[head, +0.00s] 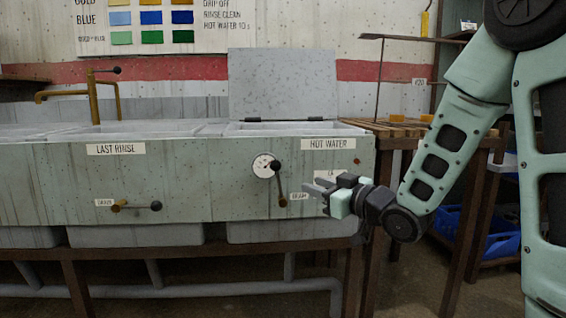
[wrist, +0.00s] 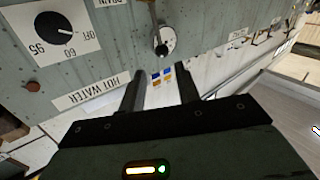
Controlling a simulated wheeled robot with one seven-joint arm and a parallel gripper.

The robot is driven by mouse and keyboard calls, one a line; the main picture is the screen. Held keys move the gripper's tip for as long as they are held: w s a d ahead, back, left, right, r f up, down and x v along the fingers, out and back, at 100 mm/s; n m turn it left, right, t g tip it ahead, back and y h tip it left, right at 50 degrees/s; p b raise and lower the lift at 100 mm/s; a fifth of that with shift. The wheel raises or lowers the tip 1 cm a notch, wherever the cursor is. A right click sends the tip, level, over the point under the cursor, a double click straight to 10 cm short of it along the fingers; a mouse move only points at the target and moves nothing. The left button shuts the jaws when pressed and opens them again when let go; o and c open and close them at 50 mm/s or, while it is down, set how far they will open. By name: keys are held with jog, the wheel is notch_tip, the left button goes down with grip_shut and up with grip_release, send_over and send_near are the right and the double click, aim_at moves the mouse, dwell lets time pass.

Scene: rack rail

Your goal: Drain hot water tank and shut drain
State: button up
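The hot water tank (head: 230,185) is the right part of a long green trough front, under its HOT WATER label (head: 331,143). Its drain lever (head: 280,183) has a brass base at the bottom and a black knob at the top, standing upright beside a DRAIN label. The lever also shows in the wrist view (wrist: 160,38), beyond the fingers and touching neither. My gripper (head: 314,187) is open and empty, right of the lever. In the wrist view its two fingers (wrist: 161,82) stand apart. The water inside the tank is hidden.
A round gauge (head: 262,166) sits behind the lever's knob. A black dial (wrist: 53,24) marked OFF, 60 and 95 is nearby. The tank's lid (head: 282,85) stands raised. Another drain lever (head: 137,207) lies horizontal under LAST RINSE. A wooden slatted table (head: 398,128) stands at right.

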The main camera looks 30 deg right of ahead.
aim_at(278, 173)
jog(key=b+x, duration=0.1)
jog(key=x, duration=0.9)
jog(key=shift+w+f, duration=0.2)
jog(key=shift+w, duration=0.2)
jog(key=shift+x, duration=0.8)
jog(key=shift+a+r, duration=0.1)
jog(key=shift+r, duration=0.1)
jog(key=shift+c, duration=0.3)
grip_shut()
